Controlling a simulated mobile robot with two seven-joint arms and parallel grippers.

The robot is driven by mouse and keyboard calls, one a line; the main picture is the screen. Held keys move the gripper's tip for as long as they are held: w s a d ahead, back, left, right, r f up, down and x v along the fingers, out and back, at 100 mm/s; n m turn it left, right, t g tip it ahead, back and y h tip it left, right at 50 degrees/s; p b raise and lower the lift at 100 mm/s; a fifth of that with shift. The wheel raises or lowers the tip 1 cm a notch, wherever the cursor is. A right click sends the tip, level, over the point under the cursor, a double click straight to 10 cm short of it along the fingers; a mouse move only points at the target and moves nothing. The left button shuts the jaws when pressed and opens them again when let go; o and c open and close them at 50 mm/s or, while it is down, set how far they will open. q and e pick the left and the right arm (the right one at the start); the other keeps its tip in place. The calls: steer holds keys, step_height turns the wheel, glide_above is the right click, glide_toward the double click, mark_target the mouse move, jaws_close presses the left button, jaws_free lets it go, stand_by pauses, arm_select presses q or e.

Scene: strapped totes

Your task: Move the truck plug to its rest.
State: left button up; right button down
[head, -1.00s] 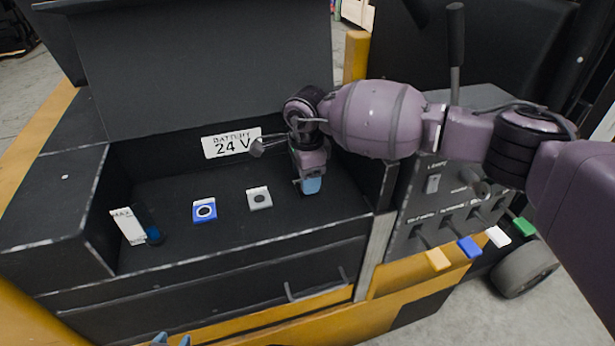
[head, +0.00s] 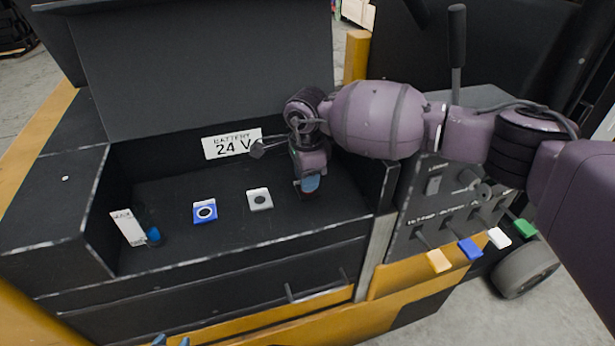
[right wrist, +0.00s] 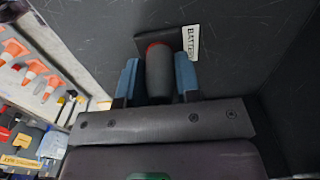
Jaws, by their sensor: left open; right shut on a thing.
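My right gripper (head: 309,186) is low over the right part of the black tray, pointing down. In the right wrist view its blue fingers (right wrist: 158,80) are shut on a dark grey, rounded plug (right wrist: 160,75) with a red band at its far end. The plug's far end is against or just in front of a black block (right wrist: 178,39) with a partly readable white label beside it; I cannot tell whether it is seated. In the head view the gripper hides the plug. My left gripper (head: 171,341) shows only blue fingertips at the bottom edge, open.
On the tray floor are a blue-edged square with a ring (head: 205,211) and a white square (head: 259,199). A MAX label (head: 128,227) and a blue-ended dark cylinder (head: 152,234) are at left. A BATTERY 24 V sign (head: 232,144) is behind. Coloured levers (head: 469,248) project at right.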

steer(key=shift+d+r, duration=0.1)
steer(key=shift+r, duration=0.2)
steer(key=shift+s+d+r+p, duration=0.2)
steer(key=shift+r+p, duration=0.1)
steer(key=shift+r, duration=0.2)
steer(key=shift+w+a+r, duration=0.15)
steer(key=shift+r, duration=0.25)
steer(key=shift+r+p, duration=0.35)
steer(key=shift+r, duration=0.75)
steer(key=shift+r, duration=0.1)
steer(key=shift+r, duration=0.1)
